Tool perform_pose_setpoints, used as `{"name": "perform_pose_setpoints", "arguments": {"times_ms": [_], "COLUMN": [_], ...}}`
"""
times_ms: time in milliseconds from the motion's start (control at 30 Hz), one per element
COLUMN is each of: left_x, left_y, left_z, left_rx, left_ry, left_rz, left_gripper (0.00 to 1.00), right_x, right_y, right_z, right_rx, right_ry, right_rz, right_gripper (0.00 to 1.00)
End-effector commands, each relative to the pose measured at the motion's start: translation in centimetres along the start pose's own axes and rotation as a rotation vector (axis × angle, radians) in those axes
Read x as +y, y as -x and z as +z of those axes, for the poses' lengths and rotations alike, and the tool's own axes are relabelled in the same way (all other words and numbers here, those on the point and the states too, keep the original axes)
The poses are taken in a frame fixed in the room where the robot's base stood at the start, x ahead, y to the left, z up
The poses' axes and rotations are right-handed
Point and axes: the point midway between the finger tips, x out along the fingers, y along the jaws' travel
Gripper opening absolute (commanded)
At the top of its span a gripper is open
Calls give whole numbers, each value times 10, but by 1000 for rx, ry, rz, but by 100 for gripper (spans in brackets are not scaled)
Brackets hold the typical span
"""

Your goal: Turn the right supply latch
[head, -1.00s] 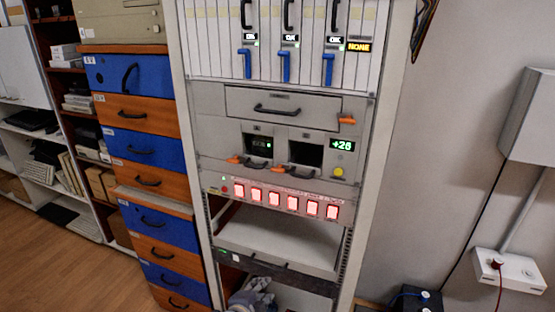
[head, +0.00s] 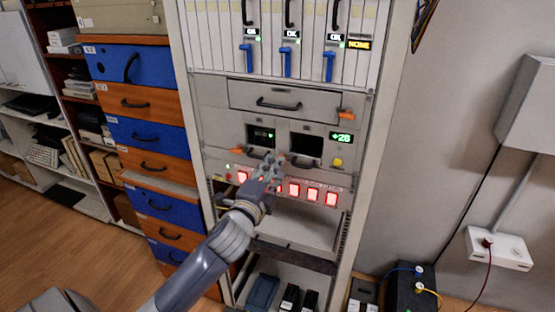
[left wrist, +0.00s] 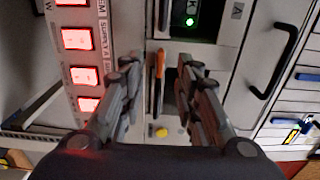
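The right supply latch (left wrist: 158,84) is a narrow orange handle below the dark window of the right supply. In the left wrist view it shows between my two fingers, apart from the left one; whether the right one touches it I cannot tell. My left gripper (head: 271,160) is open and empty in front of the rack, and it also shows in the left wrist view (left wrist: 160,85). The left supply latch (head: 237,151), also orange, is left of the gripper. My right gripper is out of view.
A row of lit red buttons (head: 331,199) runs just below the supplies. A yellow button (head: 337,162) and a green display (head: 342,138) are at the right supply. A drawer with a black handle (head: 279,104) is above. Blue and orange drawers (head: 150,163) stand left.

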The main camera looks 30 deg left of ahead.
Motion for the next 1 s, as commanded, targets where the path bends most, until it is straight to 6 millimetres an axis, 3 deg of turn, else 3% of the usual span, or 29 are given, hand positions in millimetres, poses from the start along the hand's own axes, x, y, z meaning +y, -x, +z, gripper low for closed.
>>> {"name": "perform_pose_setpoints", "arguments": {"times_ms": [233, 633, 767, 800, 1000], "left_x": [-1, 0, 0, 0, 1], "left_y": [-30, -36, -36, -36, -36], "left_z": [0, 0, 0, 0, 0], "left_rx": [-1, 1, 0, 0, 0], "left_ry": [2, 1, 1, 1, 2], "left_rz": [1, 1, 1, 1, 1], "left_gripper": [30, 30, 3, 0, 0], "right_x": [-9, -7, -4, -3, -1], "right_y": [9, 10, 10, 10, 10], "right_z": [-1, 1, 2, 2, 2], "right_rx": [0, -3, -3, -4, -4], "right_ry": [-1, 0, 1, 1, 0], "right_rz": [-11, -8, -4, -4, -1], "right_gripper": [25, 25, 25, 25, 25]}}
